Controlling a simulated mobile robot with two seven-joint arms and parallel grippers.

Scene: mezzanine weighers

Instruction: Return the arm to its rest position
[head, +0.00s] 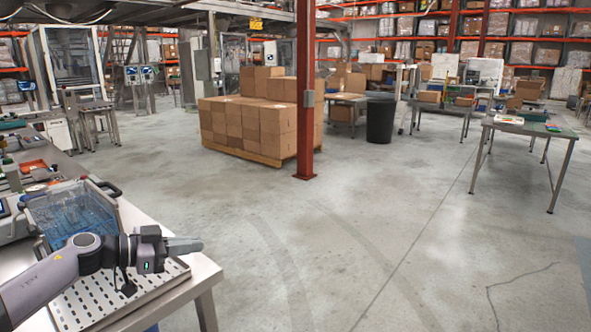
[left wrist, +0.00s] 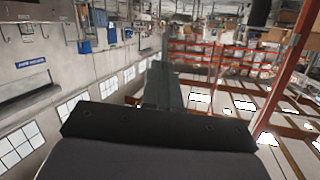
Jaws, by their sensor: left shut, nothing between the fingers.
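My left gripper (head: 186,245) comes in from the left in the head view and points to the right. It is shut and empty, above the right edge of the metal workbench (head: 192,285). A perforated metal tray (head: 90,305) lies on the bench beneath my left arm. In the left wrist view my shut left gripper fingers (left wrist: 162,85) point away toward the far wall, windows and racks, with nothing held. My right gripper is not in view.
A clear bin with blue contents (head: 72,215) stands on the bench close behind my left arm. A red post (head: 305,95) and stacked cartons (head: 245,125) stand further off. A side table (head: 525,127) is at the right. The floor between is open.

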